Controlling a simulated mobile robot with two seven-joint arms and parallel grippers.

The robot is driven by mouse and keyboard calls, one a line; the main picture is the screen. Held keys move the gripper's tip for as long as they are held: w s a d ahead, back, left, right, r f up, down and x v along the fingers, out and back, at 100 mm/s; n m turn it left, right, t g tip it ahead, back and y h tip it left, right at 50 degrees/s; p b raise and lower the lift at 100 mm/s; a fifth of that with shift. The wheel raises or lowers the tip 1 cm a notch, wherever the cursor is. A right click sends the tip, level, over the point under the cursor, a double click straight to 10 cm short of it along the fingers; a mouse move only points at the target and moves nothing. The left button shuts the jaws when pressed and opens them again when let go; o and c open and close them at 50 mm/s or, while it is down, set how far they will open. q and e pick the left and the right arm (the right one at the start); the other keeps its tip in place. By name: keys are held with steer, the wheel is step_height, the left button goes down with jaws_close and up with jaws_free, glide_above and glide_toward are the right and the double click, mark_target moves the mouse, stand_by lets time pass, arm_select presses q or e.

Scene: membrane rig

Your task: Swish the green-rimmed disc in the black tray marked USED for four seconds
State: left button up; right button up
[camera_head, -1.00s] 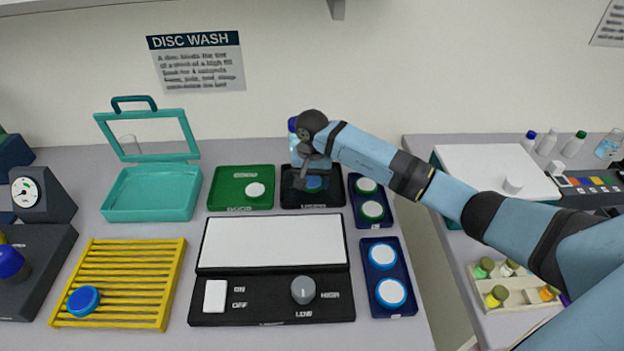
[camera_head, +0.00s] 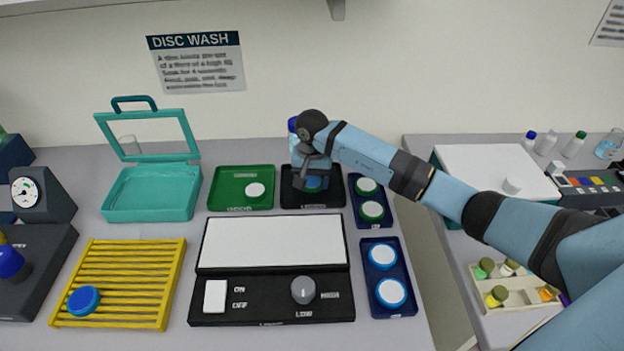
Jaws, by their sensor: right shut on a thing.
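The black tray (camera_head: 297,202) stands at the back of the bench, beside the green tray; the small lettering on its front edge is too blurred to read. My right gripper (camera_head: 309,178) is over the black tray, pointing down and shut on a blue disc (camera_head: 314,184) low in the tray; the gripper hides much of it. A pale disc with a green rim (camera_head: 255,190) lies in the green tray (camera_head: 226,200). Two green-rimmed discs (camera_head: 367,186) (camera_head: 372,211) sit in the dark blue holder to the right. My left gripper is not in view.
A bottle with a blue cap (camera_head: 293,125) stands behind the black tray. A black panel with a knob (camera_head: 303,290) lies in front. A yellow rack (camera_head: 140,290) with a blue disc and an open teal case (camera_head: 150,208) are at left.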

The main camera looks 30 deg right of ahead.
mark_target(312, 182)
steer(key=shift+r+p, duration=1.85)
steer(key=shift+r, duration=2.35)
